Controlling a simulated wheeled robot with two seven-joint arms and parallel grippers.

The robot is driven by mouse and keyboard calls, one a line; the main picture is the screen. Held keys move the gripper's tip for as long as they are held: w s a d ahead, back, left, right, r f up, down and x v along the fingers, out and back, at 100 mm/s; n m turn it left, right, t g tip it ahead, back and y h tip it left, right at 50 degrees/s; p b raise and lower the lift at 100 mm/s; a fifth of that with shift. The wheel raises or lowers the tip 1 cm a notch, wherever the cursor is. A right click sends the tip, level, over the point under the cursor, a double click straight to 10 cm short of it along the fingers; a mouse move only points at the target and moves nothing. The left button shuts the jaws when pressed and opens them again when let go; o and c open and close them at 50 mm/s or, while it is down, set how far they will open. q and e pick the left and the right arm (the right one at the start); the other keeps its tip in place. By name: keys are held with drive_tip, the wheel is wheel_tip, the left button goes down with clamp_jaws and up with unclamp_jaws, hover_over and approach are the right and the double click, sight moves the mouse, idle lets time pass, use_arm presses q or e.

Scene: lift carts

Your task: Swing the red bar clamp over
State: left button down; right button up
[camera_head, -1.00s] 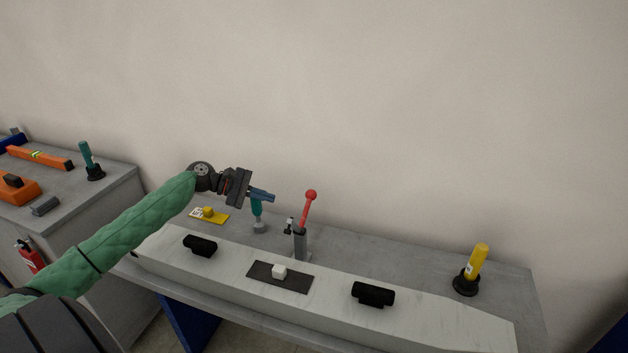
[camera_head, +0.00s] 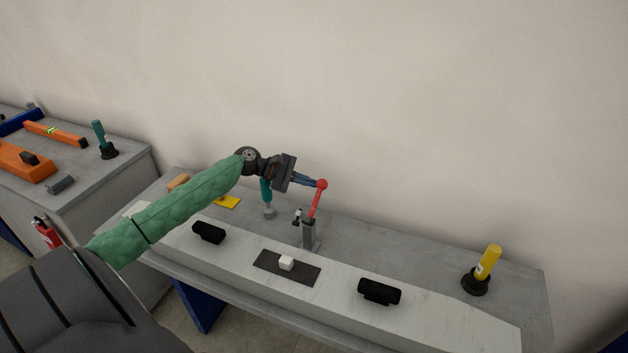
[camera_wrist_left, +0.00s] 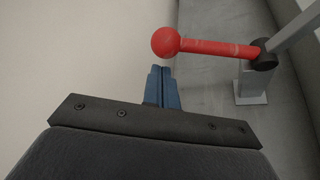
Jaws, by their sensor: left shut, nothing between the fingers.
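The red bar clamp (camera_head: 317,203) has a red lever with a ball at its top, on a grey post (camera_head: 309,235) at the bench's middle. The lever stands up, leaning slightly right. My left gripper (camera_head: 314,183) is shut and empty, its blue fingertips right beside the red ball. In the left wrist view the closed fingers (camera_wrist_left: 162,78) point at the ball (camera_wrist_left: 165,41), just short of it or touching; I cannot tell which. The red lever (camera_wrist_left: 218,48) runs right from the ball to a dark pivot (camera_wrist_left: 264,55). My right gripper is not in view.
A teal-handled tool (camera_head: 267,197) stands behind my gripper. A yellow-handled tool (camera_head: 487,263) stands at right.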

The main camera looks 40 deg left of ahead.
use_arm(q)
drive_tip(key=shift+p+x, duration=0.3)
drive_tip(key=shift+x, duration=0.8)
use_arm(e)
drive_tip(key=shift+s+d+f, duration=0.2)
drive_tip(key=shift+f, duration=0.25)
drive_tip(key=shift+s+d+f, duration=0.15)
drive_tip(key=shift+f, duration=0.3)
use_arm(q)
drive_tip(key=shift+s, duration=0.1)
drive_tip(key=s+d+r+m+t+h+b, duration=0.1)
drive_tip(key=s+r+m+t+b, duration=0.3)
drive_tip(key=s+b, duration=0.5)
wheel_tip(320, 180, up, 4)
drive_tip(key=d+m, duration=0.1)
drive_tip(key=m, duration=0.1)
drive_tip(key=shift+f+m+t+h, duration=0.2)
drive_tip(key=shift+m+t+h, duration=0.1)
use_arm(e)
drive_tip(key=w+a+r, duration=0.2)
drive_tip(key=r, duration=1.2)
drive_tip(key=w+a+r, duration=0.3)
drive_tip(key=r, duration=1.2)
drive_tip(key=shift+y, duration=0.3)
use_arm(q)
drive_tip(key=shift+s+d, duration=0.1)
drive_tip(key=shift+s, duration=0.05)
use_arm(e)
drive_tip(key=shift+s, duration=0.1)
